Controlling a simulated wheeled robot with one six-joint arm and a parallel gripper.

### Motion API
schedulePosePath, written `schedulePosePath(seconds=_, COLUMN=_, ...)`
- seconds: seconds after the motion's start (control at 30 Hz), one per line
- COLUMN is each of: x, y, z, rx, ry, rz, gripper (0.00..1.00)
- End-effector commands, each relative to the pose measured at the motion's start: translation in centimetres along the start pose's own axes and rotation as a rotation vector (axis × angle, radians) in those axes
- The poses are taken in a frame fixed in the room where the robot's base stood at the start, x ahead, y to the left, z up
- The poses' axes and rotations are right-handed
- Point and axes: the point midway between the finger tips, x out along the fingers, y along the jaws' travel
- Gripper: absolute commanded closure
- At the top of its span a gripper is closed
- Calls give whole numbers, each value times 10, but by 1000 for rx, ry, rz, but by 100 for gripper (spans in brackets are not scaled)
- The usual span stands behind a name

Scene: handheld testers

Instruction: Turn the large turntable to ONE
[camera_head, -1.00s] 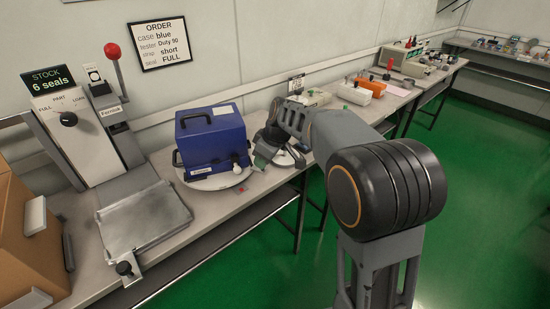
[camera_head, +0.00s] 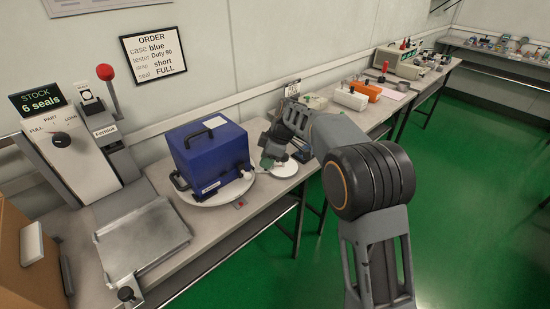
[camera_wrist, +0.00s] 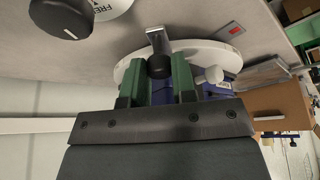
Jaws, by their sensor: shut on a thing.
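The large turntable (camera_head: 196,199) is a white disc on the bench with a blue case (camera_head: 208,158) standing on it. In the wrist view the white disc (camera_wrist: 133,66) lies beyond my fingers. My gripper (camera_head: 264,165) is at the disc's right edge; in the wrist view its green fingers (camera_wrist: 160,80) are shut on a dark round knob (camera_wrist: 159,66) below a grey metal strip (camera_wrist: 157,38). A white ball-shaped knob (camera_wrist: 213,75) is beside the fingers. A red mark (camera_head: 239,205) is on the bench by the rim. I cannot read a ONE label.
A smaller white disc (camera_head: 285,168) lies right of my gripper. In the wrist view a white dial lettered "FRE" (camera_wrist: 108,8) has a dark knob (camera_wrist: 60,16). Orange and white boxes (camera_head: 366,91) are farther right.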

Motion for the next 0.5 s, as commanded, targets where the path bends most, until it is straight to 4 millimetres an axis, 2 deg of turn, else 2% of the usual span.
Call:
schedulePosePath(seconds=0.13, x=2, y=0, z=-6, rx=-19, ry=3, rz=-8, gripper=100)
schedulePosePath(seconds=0.5, x=3, y=0, z=-7, rx=-24, ry=4, rz=-11, gripper=100)
